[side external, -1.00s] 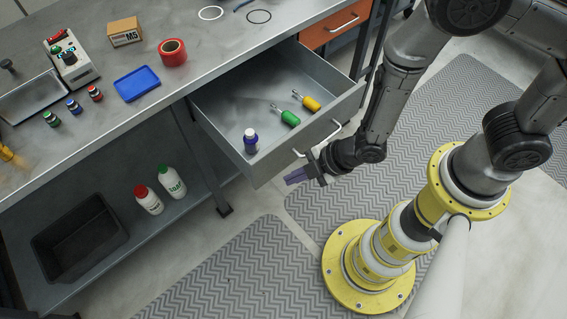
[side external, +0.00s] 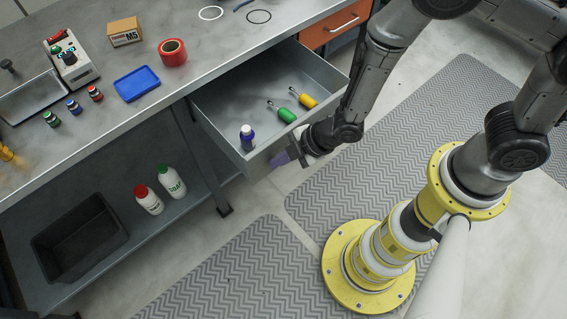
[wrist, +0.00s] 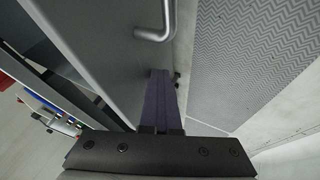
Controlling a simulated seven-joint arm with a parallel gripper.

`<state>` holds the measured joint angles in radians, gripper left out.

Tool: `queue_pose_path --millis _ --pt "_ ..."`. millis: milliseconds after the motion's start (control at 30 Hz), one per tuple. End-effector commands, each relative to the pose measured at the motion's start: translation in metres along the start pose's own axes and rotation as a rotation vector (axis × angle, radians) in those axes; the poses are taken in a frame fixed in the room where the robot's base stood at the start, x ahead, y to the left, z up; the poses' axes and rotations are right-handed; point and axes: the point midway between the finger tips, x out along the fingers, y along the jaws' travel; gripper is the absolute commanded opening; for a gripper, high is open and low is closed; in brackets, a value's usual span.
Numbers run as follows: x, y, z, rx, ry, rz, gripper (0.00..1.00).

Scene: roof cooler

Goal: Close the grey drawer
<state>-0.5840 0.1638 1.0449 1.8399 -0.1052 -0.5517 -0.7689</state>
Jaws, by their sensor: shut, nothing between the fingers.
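The grey drawer (side external: 228,103) stands pulled out from under the bench, part open. It holds a dark blue bottle (side external: 247,138), a green-handled tool (side external: 286,116) and a yellow-handled tool (side external: 307,100). My gripper (side external: 279,158) is shut and empty at the outer face of the drawer front, near its lower left part. In the wrist view, the shut purple fingers (wrist: 160,76) lie close to the grey front panel (wrist: 95,45), below the bar handle (wrist: 158,32). I cannot tell exactly where they touch. My arm hides much of the drawer front and its handle in the side view.
An orange drawer (side external: 334,28) is shut at the right. The bench top (side external: 120,122) carries a red tape roll (side external: 172,52), a blue tray (side external: 137,84) and a box (side external: 125,32). Two bottles and a black bin (side external: 80,238) sit on the lower shelf. Floor mats lie in front.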

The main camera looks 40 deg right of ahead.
Motion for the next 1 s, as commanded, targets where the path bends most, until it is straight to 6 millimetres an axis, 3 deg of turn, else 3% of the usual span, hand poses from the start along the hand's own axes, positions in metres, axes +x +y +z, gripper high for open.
queue_pose_path --millis 600,1000 --pt "0.071 0.136 0.001 0.001 0.0 0.005 0.0" --pt "0.1 0.189 0.0 0.001 0.0 0.003 0.0"
